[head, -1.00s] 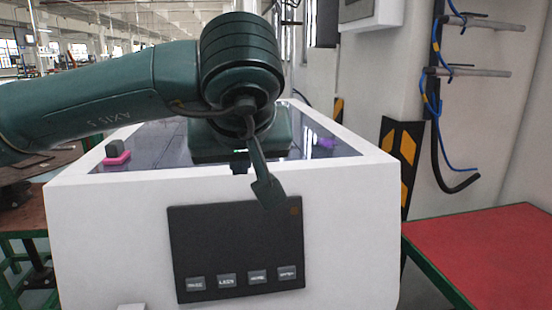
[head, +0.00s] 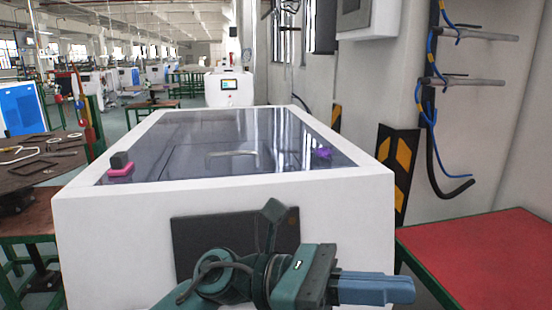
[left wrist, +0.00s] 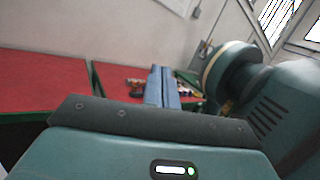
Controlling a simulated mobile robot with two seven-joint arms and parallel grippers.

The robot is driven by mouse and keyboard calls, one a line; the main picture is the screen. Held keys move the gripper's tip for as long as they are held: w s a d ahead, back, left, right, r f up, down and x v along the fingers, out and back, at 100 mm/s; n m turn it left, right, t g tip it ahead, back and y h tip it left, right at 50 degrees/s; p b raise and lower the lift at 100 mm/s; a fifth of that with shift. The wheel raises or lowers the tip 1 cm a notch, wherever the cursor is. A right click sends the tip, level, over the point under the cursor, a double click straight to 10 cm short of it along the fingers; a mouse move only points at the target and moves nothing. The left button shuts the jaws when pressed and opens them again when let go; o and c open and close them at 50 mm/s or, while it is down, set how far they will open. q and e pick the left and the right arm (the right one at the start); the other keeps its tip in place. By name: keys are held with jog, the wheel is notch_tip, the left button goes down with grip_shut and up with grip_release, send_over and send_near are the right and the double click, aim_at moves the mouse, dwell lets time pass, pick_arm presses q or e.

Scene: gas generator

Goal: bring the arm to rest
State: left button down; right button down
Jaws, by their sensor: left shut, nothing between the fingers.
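My left gripper (head: 402,290) is low in the head view, in front of the white machine (head: 110,245). Its blue fingers point right and lie together with nothing between them. They also show closed in the left wrist view (left wrist: 161,75), pointing away from the camera. The gripper body and wrist cover the lower part of the machine's dark front panel (head: 200,232), so its buttons are hidden. The right gripper is in neither view.
The machine's dark glass top (head: 230,145) is clear of my arm. A pink-based black knob (head: 121,163) and a purple piece (head: 322,153) sit on it. A red table (head: 480,255) stands at the right, near a wall with pipes (head: 470,82).

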pick_arm(q)
jog(key=w+a+f+m+t+y+p, duration=0.15)
jog(key=w+a+f+m+t, duration=0.25)
jog(key=m+t, duration=0.6)
jog(key=w+a+f+m+t+y, duration=0.2)
jog(key=w+a+f+m+t, duration=0.3)
jog(key=m, duration=0.8)
jog(key=w+a+f+m+t+y, duration=0.2)
jog(key=w+a+f+m+t, duration=0.15)
jog(key=m+t, duration=0.75)
jog(key=s+a+f+n+g+y, duration=0.3)
jog(key=s+a+f+n, duration=0.1)
jog(key=f, duration=0.4)
jog(key=s+a+f+n+g+y+p, duration=0.1)
jog(key=s+a+f+n+y, duration=0.3)
jog(key=f, duration=0.5)
jog(key=s+a+f+n+g+y, duration=0.3)
jog(key=s+a+f+n+g, duration=0.1)
jog(key=s+a+f+n, duration=0.1)
notch_tip(320, 180, down, 4)
jog(key=shift+s+r+n+g+p, duration=0.35)
jog(key=shift+s+n, duration=0.45)
jog(key=shift+n, duration=0.3)
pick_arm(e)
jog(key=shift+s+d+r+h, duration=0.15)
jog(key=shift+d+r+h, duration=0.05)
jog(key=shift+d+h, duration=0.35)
